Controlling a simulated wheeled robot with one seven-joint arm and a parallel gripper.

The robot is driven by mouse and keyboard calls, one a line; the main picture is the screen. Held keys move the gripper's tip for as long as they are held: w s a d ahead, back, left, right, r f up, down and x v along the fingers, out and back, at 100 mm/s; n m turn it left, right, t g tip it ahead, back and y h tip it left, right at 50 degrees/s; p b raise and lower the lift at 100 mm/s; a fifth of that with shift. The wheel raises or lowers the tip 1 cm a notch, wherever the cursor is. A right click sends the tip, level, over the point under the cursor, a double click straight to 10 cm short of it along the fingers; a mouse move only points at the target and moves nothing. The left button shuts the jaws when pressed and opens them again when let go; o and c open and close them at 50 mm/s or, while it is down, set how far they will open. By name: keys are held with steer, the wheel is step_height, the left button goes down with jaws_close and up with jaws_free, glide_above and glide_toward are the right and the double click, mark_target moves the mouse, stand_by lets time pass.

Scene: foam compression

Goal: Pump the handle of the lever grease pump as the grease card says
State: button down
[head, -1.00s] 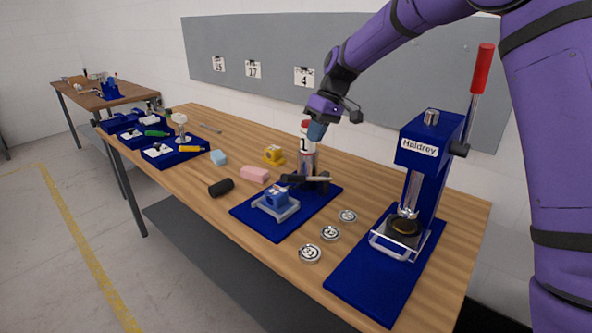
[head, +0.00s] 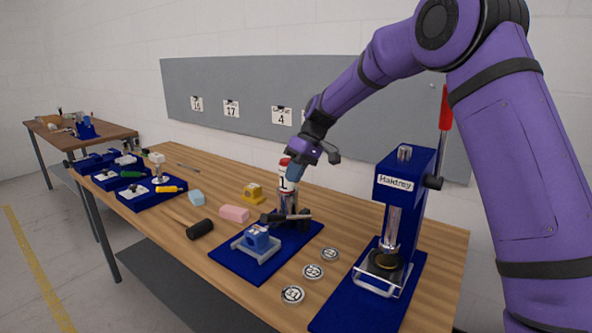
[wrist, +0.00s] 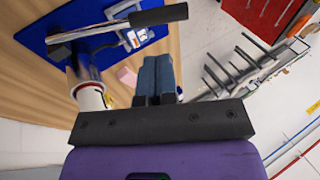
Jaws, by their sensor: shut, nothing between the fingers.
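The lever grease pump stands on a blue mat (head: 232,262) in the middle of the bench. Its upright cylinder (head: 283,183) is white and red with a "1" label; it also shows at left in the wrist view (wrist: 90,96). The pump's black handle grip (wrist: 158,15) on a metal rod lies across the top of the wrist view. My gripper (head: 293,173) is shut and empty beside the upper cylinder, with its blue fingers (wrist: 156,85) apart from the grip. Number cards hang on the grey board; one reads "4" (head: 281,116), its heading too small to read. Another is mostly hidden behind my arm.
A blue "Haldrey" press (head: 395,183) with a red-tipped lever stands at the right. Several round numbered discs (head: 313,271) lie between it and the pump.

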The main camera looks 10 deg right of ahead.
mark_target(279, 216)
steer(key=x, duration=0.9)
steer(key=shift+s+a+f, duration=0.1)
steer(key=shift+a+f, duration=0.05)
steer(key=shift+f, duration=0.2)
